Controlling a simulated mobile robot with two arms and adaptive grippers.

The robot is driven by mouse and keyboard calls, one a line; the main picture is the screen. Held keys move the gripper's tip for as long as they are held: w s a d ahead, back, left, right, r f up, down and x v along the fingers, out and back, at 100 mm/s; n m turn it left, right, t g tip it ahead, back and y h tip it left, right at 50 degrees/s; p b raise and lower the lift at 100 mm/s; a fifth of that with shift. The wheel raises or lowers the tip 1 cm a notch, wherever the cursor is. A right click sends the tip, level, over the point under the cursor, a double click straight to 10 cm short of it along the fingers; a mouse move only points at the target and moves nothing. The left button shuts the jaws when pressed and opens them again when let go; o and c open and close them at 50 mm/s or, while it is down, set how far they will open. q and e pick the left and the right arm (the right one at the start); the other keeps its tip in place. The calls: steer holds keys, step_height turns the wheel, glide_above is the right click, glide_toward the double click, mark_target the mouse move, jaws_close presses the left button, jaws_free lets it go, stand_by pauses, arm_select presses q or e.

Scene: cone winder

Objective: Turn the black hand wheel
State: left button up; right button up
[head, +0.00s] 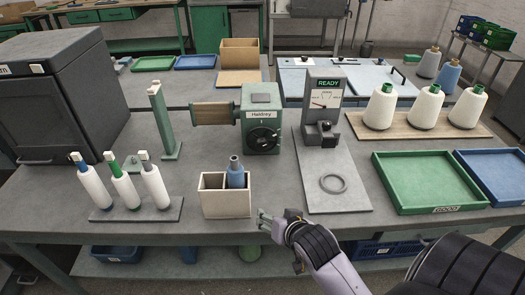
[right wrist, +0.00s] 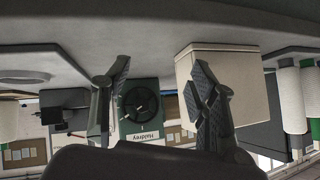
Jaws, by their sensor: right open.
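The black hand wheel (head: 263,138) is on the front of the green winder labelled "Haldrey" (head: 260,101), at the middle of the table. In the right wrist view, which is upside down, the wheel (right wrist: 141,103) shows between the fingers, some distance beyond them. My right gripper (head: 266,222) is at the table's front edge, below and in front of the wheel and apart from it. In the right wrist view its fingers (right wrist: 160,78) are spread with nothing held between them. My left gripper is not in view.
A cream box (head: 225,204) holding a blue-grey cone stands left of my right gripper. A grey gauge stand (head: 324,102) with a ring on its base is at the right. White cones stand on a left rack (head: 137,213). Green (head: 424,182) and blue trays lie far right.

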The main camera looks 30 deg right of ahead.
steer(key=w+d+r+m+t+h, duration=0.2)
steer(key=w+d+r+m+t, duration=0.2)
steer(key=w+d+r+m, duration=0.3)
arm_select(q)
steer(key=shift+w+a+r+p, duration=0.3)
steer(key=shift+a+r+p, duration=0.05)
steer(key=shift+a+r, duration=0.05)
arm_select(e)
steer(key=n, duration=0.1)
glide_toward(261, 147)
steer(key=x, duration=0.8)
steer(key=shift+w+d+f, duration=0.15)
steer(key=shift+w, duration=0.2)
steer(key=shift+c, duration=0.2)
steer(key=c, duration=1.1)
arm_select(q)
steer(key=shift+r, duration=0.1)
